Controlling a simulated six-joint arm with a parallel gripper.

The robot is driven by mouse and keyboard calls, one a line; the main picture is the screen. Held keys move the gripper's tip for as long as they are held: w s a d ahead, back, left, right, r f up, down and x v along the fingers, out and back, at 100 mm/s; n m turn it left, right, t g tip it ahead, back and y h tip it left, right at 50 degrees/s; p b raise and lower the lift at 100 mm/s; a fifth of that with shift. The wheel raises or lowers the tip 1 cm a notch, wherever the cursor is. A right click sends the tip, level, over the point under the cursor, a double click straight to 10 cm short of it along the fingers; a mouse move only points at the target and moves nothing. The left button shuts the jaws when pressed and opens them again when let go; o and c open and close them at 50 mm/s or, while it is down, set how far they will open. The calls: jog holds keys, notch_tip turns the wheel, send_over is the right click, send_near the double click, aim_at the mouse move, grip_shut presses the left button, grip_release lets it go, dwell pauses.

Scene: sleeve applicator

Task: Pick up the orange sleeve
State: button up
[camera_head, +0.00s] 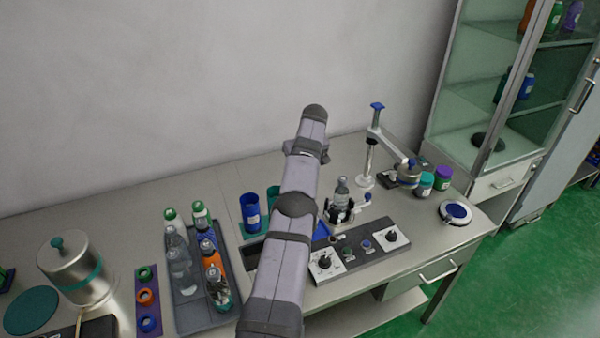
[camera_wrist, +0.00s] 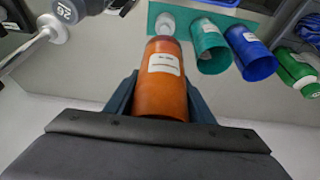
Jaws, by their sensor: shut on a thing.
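The orange sleeve (camera_wrist: 165,85) is a cylinder with a white label, in the middle of the wrist view. My gripper (camera_wrist: 159,100) is shut on it, with a dark finger on each side. A white round piece (camera_wrist: 164,27) shows just beyond the sleeve's far end; whether they touch I cannot tell. A teal sleeve (camera_wrist: 208,46) and a blue sleeve (camera_wrist: 250,53) stand beside it on a teal strip (camera_wrist: 182,20). In the head view my arm hides the orange sleeve and the gripper's fingers; the blue sleeve (camera_head: 251,212) shows left of the arm.
A grey tray (camera_head: 187,313) with several bottles stands left of my arm. A purple strip of rings (camera_head: 147,310) and a metal canister (camera_head: 75,265) are further left.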

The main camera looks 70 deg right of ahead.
jog(key=shift+r+p, duration=2)
jog(key=shift+r, duration=0.5)
jog(key=shift+r, duration=0.1)
notch_tip(320, 180, up, 3)
jog(key=p, duration=0.3)
